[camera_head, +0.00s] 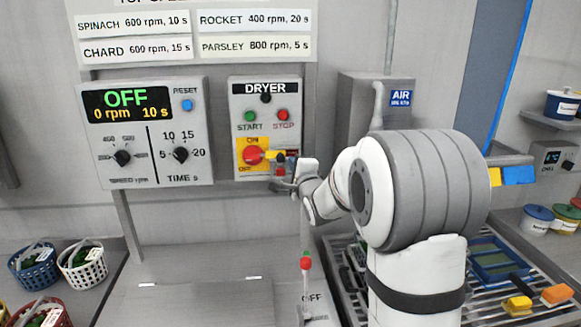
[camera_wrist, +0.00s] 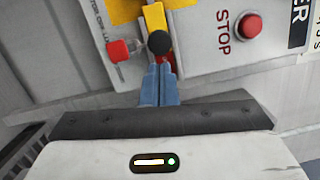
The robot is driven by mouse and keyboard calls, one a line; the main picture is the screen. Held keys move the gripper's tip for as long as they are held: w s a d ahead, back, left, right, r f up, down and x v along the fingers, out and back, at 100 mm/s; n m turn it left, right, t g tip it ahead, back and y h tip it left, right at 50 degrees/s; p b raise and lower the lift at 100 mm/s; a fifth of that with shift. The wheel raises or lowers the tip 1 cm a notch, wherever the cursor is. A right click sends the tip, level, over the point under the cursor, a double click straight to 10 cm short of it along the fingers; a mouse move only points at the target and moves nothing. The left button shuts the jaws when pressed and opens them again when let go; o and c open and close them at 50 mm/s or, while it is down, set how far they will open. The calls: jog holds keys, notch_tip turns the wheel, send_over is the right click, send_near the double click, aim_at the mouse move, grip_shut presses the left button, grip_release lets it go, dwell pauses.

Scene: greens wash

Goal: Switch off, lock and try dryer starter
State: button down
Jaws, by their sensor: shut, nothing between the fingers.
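The dryer starter (camera_head: 265,100) is a grey wall box with a green START button (camera_head: 250,116), a red STOP button (camera_head: 282,116) and a red rotary switch (camera_head: 253,155) on a yellow plate. A yellow handle points right from the switch; its black end (camera_wrist: 159,43) shows in the wrist view. My gripper (camera_wrist: 160,72) has its blue fingers together and empty, tips right by that black end; I cannot tell if they touch. In the head view my gripper (camera_head: 283,172) is at the box's lower right. A small red piece (camera_wrist: 118,51) sits beside the handle; a padlock cannot be made out.
A control panel (camera_head: 145,130) left of the starter reads OFF, 0 rpm, 10 s. An AIR box (camera_head: 345,95) stands right. Baskets (camera_head: 82,267) sit at lower left. The counter between is clear.

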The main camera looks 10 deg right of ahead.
jog(key=s+d+b, duration=0.2)
jog(key=s+d, duration=0.2)
jog(key=s, duration=0.6)
jog(key=shift+s+f+b, duration=0.25)
jog(key=shift+f+b, duration=0.1)
jog(key=shift+f, duration=0.05)
jog(key=s+a+f+n+g, duration=0.1)
jog(key=s+f+n+g, duration=0.3)
jog(key=s, duration=0.6)
jog(key=s+a+f+n+g+h, duration=0.1)
jog(key=s+a+f+n+g, duration=0.1)
jog(key=s+f+n+g, duration=0.3)
jog(key=s+a+f+n+g, duration=0.2)
jog(key=s+f+n+g, duration=0.2)
jog(key=s+n, duration=0.5)
jog(key=s+g, duration=0.2)
jog(key=s, duration=0.4)
jog(key=shift+f+h, duration=0.3)
jog(key=shift+f, duration=0.05)
